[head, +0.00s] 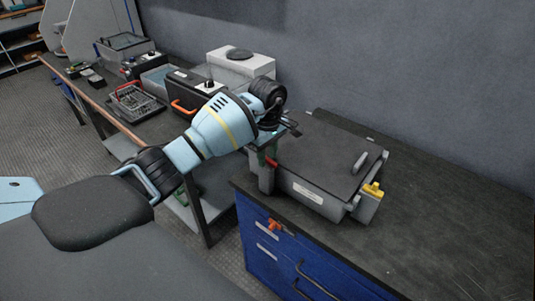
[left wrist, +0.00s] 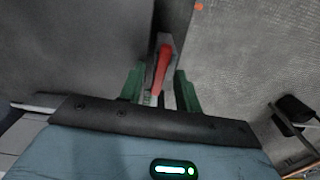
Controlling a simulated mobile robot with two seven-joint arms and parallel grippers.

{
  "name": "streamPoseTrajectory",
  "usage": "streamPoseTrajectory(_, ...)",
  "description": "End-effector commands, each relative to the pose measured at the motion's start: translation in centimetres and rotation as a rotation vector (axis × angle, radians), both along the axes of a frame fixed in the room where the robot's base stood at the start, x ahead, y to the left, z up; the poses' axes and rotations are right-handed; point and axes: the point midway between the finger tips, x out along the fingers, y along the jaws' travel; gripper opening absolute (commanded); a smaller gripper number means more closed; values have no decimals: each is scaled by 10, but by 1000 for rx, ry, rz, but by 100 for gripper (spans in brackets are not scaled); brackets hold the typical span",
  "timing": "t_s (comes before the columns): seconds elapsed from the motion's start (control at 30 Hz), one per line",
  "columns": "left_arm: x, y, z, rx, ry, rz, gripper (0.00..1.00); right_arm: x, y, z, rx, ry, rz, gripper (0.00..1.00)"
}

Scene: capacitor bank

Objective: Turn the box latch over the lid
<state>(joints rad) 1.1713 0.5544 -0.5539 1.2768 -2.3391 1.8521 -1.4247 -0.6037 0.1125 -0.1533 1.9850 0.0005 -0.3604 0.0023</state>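A grey box with a flat dark lid (head: 325,150) stands on the bench, its lid lying closed. A red latch (head: 271,162) sits at the box's left front corner; in the left wrist view the red latch (left wrist: 163,68) is a narrow lever on a grey mount. My left gripper (head: 265,157) is at that corner. In the left wrist view its green fingers (left wrist: 159,92) stand apart, one on each side of the latch's near end. I cannot tell if they touch it. A yellow piece (head: 373,189) sits at the box's right front corner. My right gripper is not in view.
The dark worktop (head: 440,220) is clear to the right of the box. A blue drawer cabinet (head: 285,262) with an orange-red piece (head: 274,225) is below. Behind my left arm, another bench holds a black case (head: 190,92) and a wire basket (head: 135,102).

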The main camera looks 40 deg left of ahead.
Motion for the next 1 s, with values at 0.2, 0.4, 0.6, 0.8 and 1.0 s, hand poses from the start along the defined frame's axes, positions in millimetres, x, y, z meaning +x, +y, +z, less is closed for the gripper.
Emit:
streamPoseTrajectory(0.2, 0, 0, 0, 0, 0, 0, 31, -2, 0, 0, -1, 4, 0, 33)
streamPoseTrajectory(0.4, 0, 0, 0, 0, 0, 1, 5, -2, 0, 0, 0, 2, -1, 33)
streamPoseTrajectory(0.6, 0, 0, 0, 0, 1, 0, 0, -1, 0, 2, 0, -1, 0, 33)
streamPoseTrajectory(0.8, 0, 1, -1, 2, 1, -27, 0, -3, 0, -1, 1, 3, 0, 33)
streamPoseTrajectory(1.0, 0, 2, -2, 4, 4, -123, 0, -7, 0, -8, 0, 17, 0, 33)
